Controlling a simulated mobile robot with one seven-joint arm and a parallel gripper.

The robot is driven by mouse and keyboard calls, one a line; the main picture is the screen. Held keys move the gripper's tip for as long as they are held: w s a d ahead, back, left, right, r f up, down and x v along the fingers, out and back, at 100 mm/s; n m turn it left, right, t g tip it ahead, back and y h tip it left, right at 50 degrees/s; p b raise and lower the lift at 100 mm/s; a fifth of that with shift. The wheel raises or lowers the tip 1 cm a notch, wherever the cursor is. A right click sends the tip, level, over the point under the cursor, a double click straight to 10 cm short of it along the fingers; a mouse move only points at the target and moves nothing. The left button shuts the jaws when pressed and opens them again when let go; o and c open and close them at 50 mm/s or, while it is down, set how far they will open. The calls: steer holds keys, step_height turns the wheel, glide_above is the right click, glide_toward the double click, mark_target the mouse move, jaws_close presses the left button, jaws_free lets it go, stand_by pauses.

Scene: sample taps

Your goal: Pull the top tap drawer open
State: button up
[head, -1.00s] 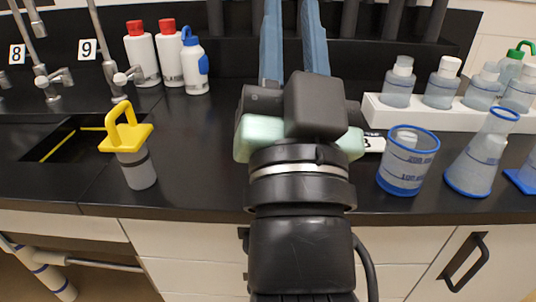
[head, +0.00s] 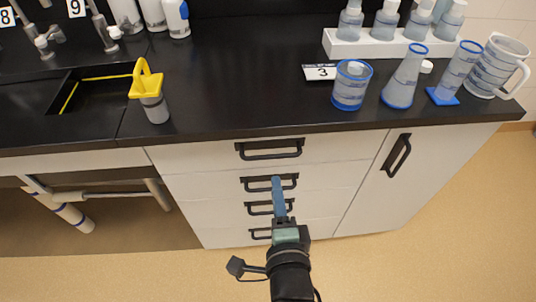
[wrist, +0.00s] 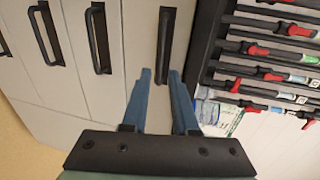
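The top drawer of the stack, with a pale front and black bar handle (head: 268,148), is shut under the counter edge. In the head view, my gripper (head: 277,179) is in front of the drawer stack, its blue fingers overlapping the second handle. In the wrist view, my gripper (wrist: 161,72) has its two blue fingers apart, with nothing held. The handle nearest the black edge (wrist: 166,35) appears ahead of the fingertips, its near end showing between them. I cannot tell whether the fingers touch it.
More handles sit below, and a cupboard door handle (head: 397,155) is to the right. The black counter (head: 225,100) holds a yellow-handled container (head: 152,95), a beaker (head: 352,85), a flask (head: 404,78) and a bottle rack (head: 380,48). Floor in front is clear.

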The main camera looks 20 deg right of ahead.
mark_target(271, 155)
steer(key=x, duration=1.1)
steer(key=shift+b, duration=0.35)
jaws_close()
stand_by(0.9)
